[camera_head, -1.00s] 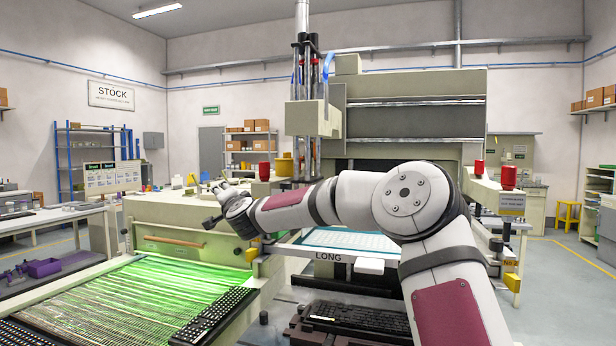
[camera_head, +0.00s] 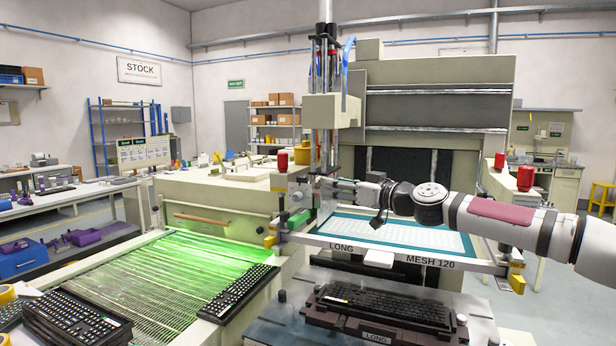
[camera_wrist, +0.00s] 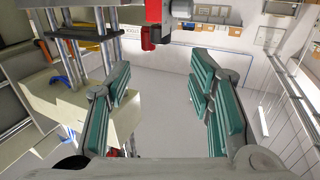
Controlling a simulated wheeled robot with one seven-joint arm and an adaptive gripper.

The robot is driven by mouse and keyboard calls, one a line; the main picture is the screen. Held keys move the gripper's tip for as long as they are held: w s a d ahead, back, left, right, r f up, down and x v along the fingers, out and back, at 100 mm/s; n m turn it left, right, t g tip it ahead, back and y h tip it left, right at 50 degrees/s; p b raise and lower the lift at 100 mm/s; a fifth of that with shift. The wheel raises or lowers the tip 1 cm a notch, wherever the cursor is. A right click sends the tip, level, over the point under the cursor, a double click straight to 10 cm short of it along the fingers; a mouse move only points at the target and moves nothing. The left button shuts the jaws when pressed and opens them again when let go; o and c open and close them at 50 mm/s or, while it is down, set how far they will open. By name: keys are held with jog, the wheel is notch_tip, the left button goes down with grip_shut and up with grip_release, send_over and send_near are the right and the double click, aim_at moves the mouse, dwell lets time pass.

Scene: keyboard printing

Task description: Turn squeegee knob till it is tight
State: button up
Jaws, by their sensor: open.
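My gripper (camera_head: 338,186) reaches in from the right to the squeegee carriage (camera_head: 326,192) under the print head. In the wrist view my gripper (camera_wrist: 160,105) has its green-padded fingers spread wide, with nothing between them. A red part with a dark end (camera_wrist: 152,28) shows beyond the fingers at the top centre of that view, apart from them. I cannot tell whether it is the squeegee knob. In the head view the knob cannot be made out clearly among the small grey parts and my fingers.
The screen frame (camera_head: 436,263), marked LONG and MESH 120, lies below my gripper. A black keyboard (camera_head: 385,306) sits in a fixture beneath it. Red caps (camera_head: 282,161) (camera_head: 525,178) stand on the machine's sides. Vertical rods (camera_wrist: 72,62) rise close to the left finger.

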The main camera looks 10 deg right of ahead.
aim_at(306, 179)
jog(key=x, duration=1.3)
jog(key=shift+w+a, duration=0.15)
grip_shut()
